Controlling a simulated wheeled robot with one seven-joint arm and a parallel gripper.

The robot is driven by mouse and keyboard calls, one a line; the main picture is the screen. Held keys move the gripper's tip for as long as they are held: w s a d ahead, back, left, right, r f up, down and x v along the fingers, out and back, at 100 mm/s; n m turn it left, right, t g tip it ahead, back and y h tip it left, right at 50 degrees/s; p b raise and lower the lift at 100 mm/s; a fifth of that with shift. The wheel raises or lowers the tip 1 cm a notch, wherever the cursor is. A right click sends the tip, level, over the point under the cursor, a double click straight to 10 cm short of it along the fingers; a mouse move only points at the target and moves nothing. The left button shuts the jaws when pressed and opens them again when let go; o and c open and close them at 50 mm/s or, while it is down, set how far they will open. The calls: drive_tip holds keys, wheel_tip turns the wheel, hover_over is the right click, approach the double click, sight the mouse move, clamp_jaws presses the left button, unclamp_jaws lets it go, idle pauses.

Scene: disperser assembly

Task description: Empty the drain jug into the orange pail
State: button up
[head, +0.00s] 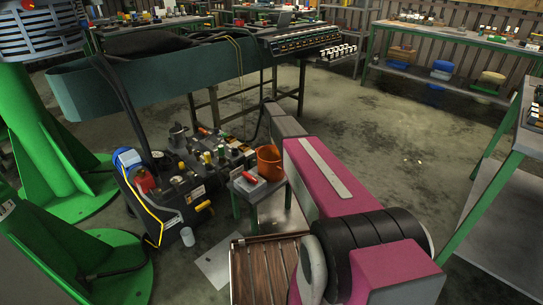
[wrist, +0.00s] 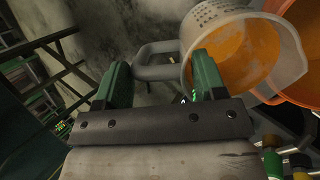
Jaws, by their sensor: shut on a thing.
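My gripper (wrist: 160,74) is shut on the grey handle of the drain jug (wrist: 284,72), with the handle between its two green fingers in the wrist view. The jug is pale and translucent, with a dotted pattern on one side and a spout at the right. Orange shows inside it; I cannot tell its level. The jug looks tilted and overlaps the orange pail (wrist: 306,22) behind it. In the head view the orange pail (head: 268,163) stands on a small grey stand. My arm hides the gripper there, and I cannot make out the held jug.
A machine with a blue motor (head: 128,160), valves and hoses stands left of the pail. A small pale cup (head: 187,237) sits on the floor beside it. A red-handled item (head: 249,178) lies on the stand. Open floor lies behind and to the right.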

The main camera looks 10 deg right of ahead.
drive_tip(key=w+d+f+g+y, duration=0.2)
drive_tip(key=w+f+g, duration=0.2)
drive_tip(key=f, duration=0.4)
drive_tip(key=shift+w+f+n+b, duration=0.2)
drive_tip(key=shift+w+n+b, duration=0.1)
drive_tip(key=shift+n+b, duration=0.1)
drive_tip(key=shift+d, duration=0.1)
